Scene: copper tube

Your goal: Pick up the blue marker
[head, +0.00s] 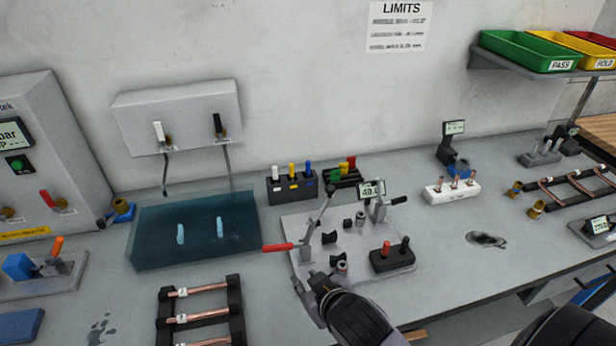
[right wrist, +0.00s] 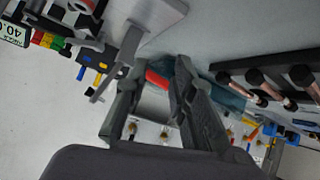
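The blue marker (head: 308,168) stands upright at the right end of a small black holder (head: 293,190), beside a yellow and a white marker. The holder also shows at the upper left of the right wrist view (right wrist: 94,72), where its colours are small. My right gripper (head: 312,286) is in front of the holder and apart from it, low over the front of the grey fixture plate. Its fingers (right wrist: 155,75) are spread in the right wrist view, with nothing held between them. My left gripper is not in view.
A lever fixture with a red handle (head: 278,247) stands between my right gripper and the holder. A black rack with red, yellow and green pieces (head: 345,172) is just right of the holder. A blue translucent bath (head: 195,232) lies to the left.

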